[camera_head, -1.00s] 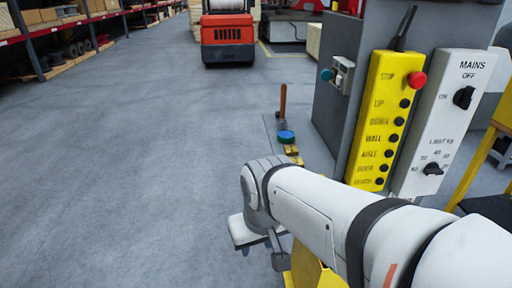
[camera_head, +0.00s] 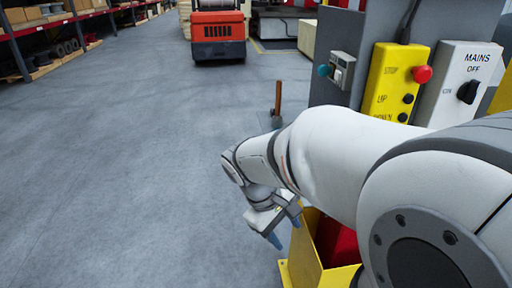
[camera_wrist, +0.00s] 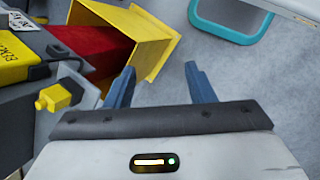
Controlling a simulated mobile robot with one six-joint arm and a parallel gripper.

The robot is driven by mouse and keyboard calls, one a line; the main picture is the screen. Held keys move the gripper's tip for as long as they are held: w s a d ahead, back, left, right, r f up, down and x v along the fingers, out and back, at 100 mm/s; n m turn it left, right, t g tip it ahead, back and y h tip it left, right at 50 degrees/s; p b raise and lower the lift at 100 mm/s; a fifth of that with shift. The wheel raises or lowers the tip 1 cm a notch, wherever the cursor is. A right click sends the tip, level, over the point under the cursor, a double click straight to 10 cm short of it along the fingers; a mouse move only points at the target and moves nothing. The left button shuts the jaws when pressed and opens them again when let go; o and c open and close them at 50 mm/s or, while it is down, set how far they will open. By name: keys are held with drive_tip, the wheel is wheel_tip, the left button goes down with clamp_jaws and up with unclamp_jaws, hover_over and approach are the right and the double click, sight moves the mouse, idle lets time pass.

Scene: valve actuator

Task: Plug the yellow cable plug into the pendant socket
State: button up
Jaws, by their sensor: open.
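A small yellow plug (camera_wrist: 57,97) with a dark part behind it shows at the left of the wrist view, left of my gripper and apart from it. My gripper (camera_wrist: 160,70) is open, its two blue fingers spread with nothing between them. In the head view my gripper (camera_head: 285,229) hangs low beside a yellow box. The yellow pendant (camera_head: 392,85) with a red stop button stands at the right in the head view; my arm hides its lower part. I cannot make out a pendant socket in either view.
An open yellow box (camera_wrist: 158,48) with red inside lies just beyond the left finger. A lettered yellow-and-dark unit (camera_wrist: 18,60) is at the far left. A grey-white mains panel (camera_head: 455,85) stands beside the pendant. Floor (camera_head: 130,170) at left is clear.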

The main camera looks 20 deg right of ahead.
drive_tip(key=w+d+f+n+g+h+b, duration=0.3)
drive_tip(key=w+d+n+h, duration=0.8)
drive_tip(key=w+d+h, duration=0.3)
drive_tip(key=shift+y, duration=0.4)
drive_tip(key=x, duration=0.4)
drive_tip(key=p+x, duration=0.1)
drive_tip(key=x, duration=0.1)
drive_tip(key=shift+s+r, duration=0.1)
drive_tip(key=shift+s, duration=0.2)
drive_tip(key=shift+c, duration=0.6)
clamp_jaws()
drive_tip(key=shift+r, duration=0.1)
